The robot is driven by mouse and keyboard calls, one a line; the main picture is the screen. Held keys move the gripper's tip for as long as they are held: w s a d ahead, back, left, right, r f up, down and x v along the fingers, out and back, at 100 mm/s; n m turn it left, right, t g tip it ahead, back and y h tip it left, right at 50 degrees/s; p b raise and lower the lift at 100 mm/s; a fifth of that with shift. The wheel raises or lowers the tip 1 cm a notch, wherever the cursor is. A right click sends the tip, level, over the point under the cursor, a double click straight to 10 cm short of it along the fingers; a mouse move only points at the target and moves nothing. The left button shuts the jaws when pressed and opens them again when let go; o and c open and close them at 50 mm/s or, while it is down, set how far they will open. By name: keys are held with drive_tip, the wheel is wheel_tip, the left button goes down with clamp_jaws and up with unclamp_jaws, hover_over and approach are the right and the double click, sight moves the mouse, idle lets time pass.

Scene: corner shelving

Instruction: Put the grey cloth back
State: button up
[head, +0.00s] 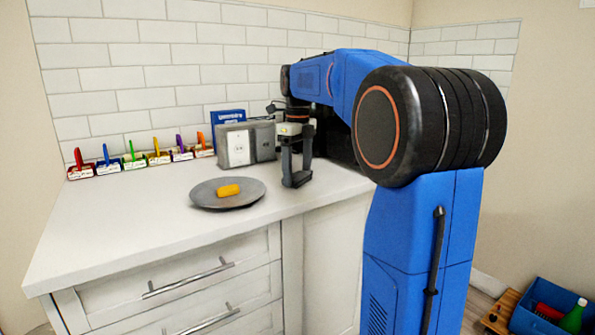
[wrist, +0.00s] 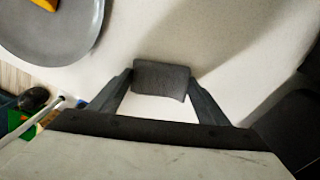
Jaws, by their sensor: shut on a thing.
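The grey cloth (wrist: 162,82) is a small dark grey folded piece between the two fingertips of my gripper (wrist: 160,76) in the wrist view. My gripper is shut on it. In the head view my gripper (head: 297,179) points down, low over the white counter, just right of the grey plate. The cloth is hard to make out there against the dark fingers. I cannot tell whether it touches the counter.
The grey plate (head: 205,200) holds a yellow piece (head: 229,190). A grey appliance (head: 234,146) and a blue book (head: 229,116) stand behind. Several small coloured holders (head: 157,158) line the wall. A blue crate (head: 540,318) is on the floor. The counter's left front is clear.

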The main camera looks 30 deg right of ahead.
sight(298, 172)
drive_tip(key=o, duration=0.9)
drive_tip(key=shift+o, duration=0.2)
wheel_tip(298, 172, up, 12)
idle(0.4)
